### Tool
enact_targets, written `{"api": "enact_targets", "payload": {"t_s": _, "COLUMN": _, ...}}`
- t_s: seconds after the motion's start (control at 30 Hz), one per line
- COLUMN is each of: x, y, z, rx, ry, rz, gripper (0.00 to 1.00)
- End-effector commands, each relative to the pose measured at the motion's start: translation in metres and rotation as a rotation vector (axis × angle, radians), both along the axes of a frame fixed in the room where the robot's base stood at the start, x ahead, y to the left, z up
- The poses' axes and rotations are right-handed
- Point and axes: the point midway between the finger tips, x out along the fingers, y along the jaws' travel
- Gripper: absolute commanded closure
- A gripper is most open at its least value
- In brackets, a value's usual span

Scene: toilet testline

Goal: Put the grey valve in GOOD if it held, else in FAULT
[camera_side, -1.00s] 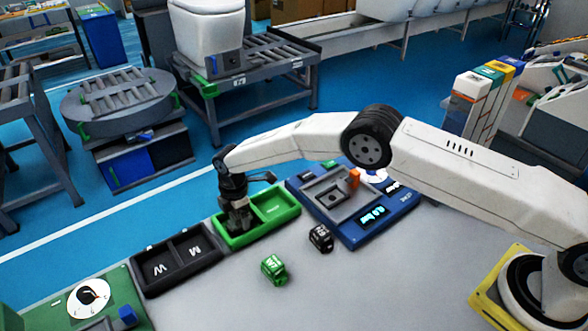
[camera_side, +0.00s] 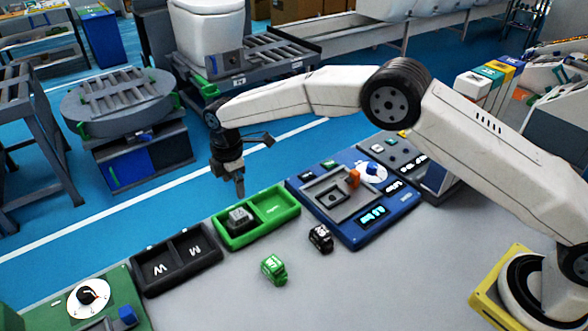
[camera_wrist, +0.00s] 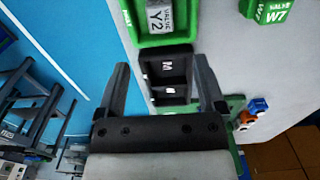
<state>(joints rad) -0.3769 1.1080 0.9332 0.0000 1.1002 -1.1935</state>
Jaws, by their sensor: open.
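The grey valve (camera_side: 239,217) sits in the left compartment of the green two-compartment tray (camera_side: 285,222). In the wrist view the valve (camera_wrist: 162,14) shows a "VALVE Y2" label at the top edge, partly cut off. The tray's right compartment looks empty, and I cannot read its lettering surely. My gripper (camera_side: 239,185) is above the tray, apart from the valve. In the wrist view my gripper (camera_wrist: 161,75) has its fingers wide apart with nothing between them.
A black tray (camera_side: 177,262) marked W and M lies left of the green tray. A green valve (camera_side: 273,269), labelled W7 in the wrist view, and a black valve (camera_side: 320,238) stand on the grey table. A blue test unit (camera_side: 350,203) with a lit display is to the right.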

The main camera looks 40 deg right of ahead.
Motion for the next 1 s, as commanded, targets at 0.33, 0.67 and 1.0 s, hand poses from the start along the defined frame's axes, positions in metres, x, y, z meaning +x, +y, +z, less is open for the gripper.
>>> {"api": "enact_targets", "payload": {"t_s": 0.33, "x": 0.000, "y": 0.000, "z": 0.000, "rx": 0.000, "ry": 0.000, "rz": 0.000, "gripper": 0.12}}
{"api": "enact_targets", "payload": {"t_s": 0.67, "x": -0.001, "y": -0.005, "z": 0.003, "rx": 0.002, "ry": -0.004, "rz": -0.026, "gripper": 0.12}}
{"api": "enact_targets", "payload": {"t_s": 1.0, "x": -0.018, "y": -0.049, "z": 0.028, "rx": 0.017, "ry": -0.036, "rz": -0.267, "gripper": 0.12}}
